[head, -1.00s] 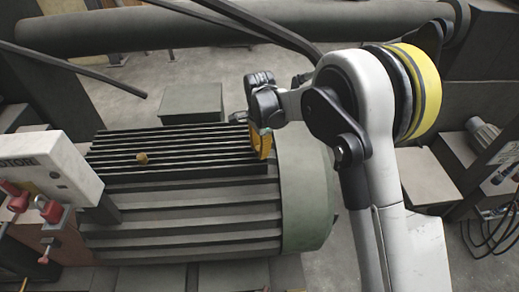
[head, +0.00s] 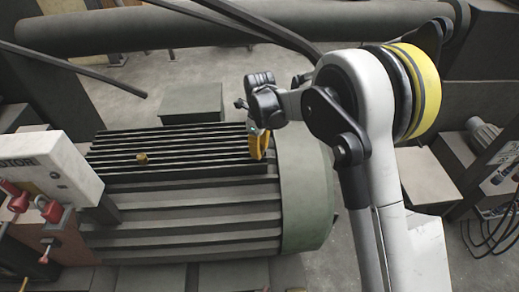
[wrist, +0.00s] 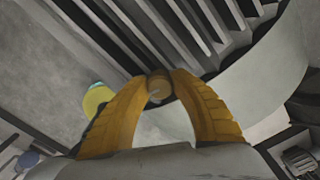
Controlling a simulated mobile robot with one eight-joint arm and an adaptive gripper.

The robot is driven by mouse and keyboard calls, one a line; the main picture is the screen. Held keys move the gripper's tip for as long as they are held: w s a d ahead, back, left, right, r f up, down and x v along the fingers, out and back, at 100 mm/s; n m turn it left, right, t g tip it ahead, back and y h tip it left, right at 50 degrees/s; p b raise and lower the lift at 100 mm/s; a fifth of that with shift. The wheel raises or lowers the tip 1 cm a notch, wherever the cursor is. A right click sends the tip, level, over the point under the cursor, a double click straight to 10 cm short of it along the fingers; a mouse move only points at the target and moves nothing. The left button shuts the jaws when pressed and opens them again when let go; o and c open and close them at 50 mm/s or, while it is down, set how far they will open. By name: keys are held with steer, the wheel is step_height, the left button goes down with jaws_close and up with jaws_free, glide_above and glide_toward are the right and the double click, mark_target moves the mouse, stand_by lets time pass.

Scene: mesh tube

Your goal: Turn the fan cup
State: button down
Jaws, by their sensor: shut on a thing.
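A small round brass-coloured cup (wrist: 159,88), which I take to be the fan cup, sits between the yellow fingertips in the wrist view. It is by the edge of the motor's ribbed top, beside the smooth rounded end cover (head: 307,195). My gripper (head: 258,153) points down at the right end of the ribs, and its fingers are shut on the cup. In the head view the fingers hide the cup. A similar brass cup (head: 141,158) stands free on the left of the ribbed top.
The grey-green motor (head: 180,228) fills the middle. A light box with red fittings (head: 50,165) stands at the left. A long dark tube (head: 230,25) and slanted bars cross behind. Cables (head: 490,235) hang at the far right.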

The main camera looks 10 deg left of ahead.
steer(key=m, duration=0.6)
steer(key=shift+m, duration=0.3)
stand_by(0.5)
steer(key=c, duration=1.1)
jaws_free()
step_height(320, 180, up, 12)
